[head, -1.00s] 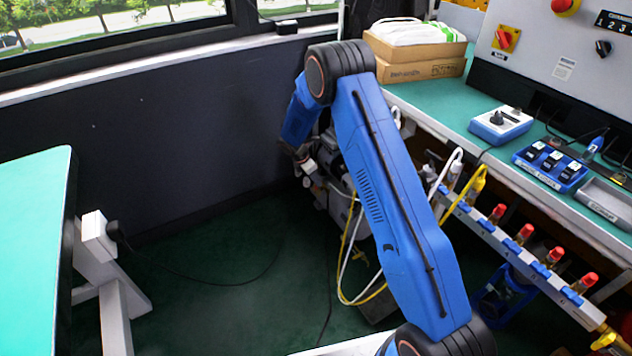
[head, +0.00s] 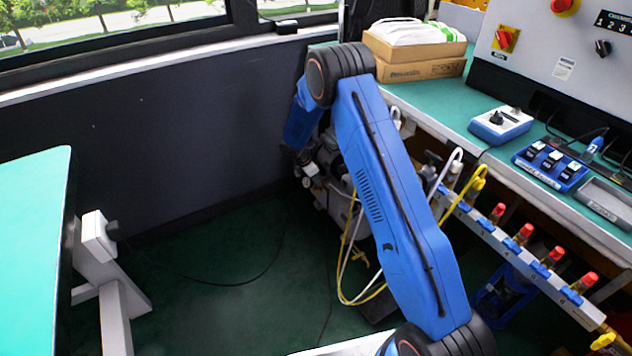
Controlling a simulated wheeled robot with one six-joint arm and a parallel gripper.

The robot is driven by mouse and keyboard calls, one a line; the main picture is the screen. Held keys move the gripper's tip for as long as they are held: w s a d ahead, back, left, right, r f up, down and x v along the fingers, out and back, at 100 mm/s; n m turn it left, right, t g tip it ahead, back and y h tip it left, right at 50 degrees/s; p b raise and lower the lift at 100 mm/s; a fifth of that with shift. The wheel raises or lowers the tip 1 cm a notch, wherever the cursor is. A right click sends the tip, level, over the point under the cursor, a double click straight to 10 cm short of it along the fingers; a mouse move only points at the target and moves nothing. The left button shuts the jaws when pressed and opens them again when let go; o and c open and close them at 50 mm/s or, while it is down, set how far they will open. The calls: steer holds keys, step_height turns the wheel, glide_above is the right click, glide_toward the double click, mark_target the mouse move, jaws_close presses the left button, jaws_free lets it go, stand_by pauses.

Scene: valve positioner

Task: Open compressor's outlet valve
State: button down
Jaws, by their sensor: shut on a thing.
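The compressor (head: 338,196) stands on the floor beside the dark wall, partly hidden behind my blue arm. Its silver outlet fitting (head: 309,170) shows at its upper left side. My gripper (head: 302,158) is at the low end of my arm, right at this fitting, and is small and dark in the view. It is shut on what appears to be the outlet valve's handle. The fingertips and the handle's exact angle are too small and dark to make out.
A green-topped workbench (head: 455,108) with a cardboard box (head: 415,68) runs along the right. A manifold with red-capped valves (head: 525,235) is on its front. Yellow and white hoses (head: 350,285) hang near the compressor. A green table (head: 30,240) stands left. The floor between is mostly clear.

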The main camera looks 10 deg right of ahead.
steer(key=shift+s+t, duration=0.1)
steer(key=shift+t, duration=0.2)
steer(key=shift+s+a+f+m+t+h, duration=0.1)
steer(key=shift+s+f+m+t+h, duration=0.3)
steer(key=shift+m+t, duration=1.5)
steer(key=shift+s+f+m+t+h, duration=0.4)
steer(key=shift+m+t, duration=1.15)
steer(key=shift+m, duration=0.7)
steer(key=shift+s+a+f+m+t+h, duration=0.1)
steer(key=shift+s+f+m+t+h, duration=0.3)
steer(key=shift+m+t, duration=1.5)
steer(key=shift+r+m, duration=0.1)
steer(key=shift+m, duration=0.25)
steer(key=shift+s, duration=0.1)
steer(key=c, duration=1.9)
jaws_free()
steer(key=shift+o, duration=0.2)
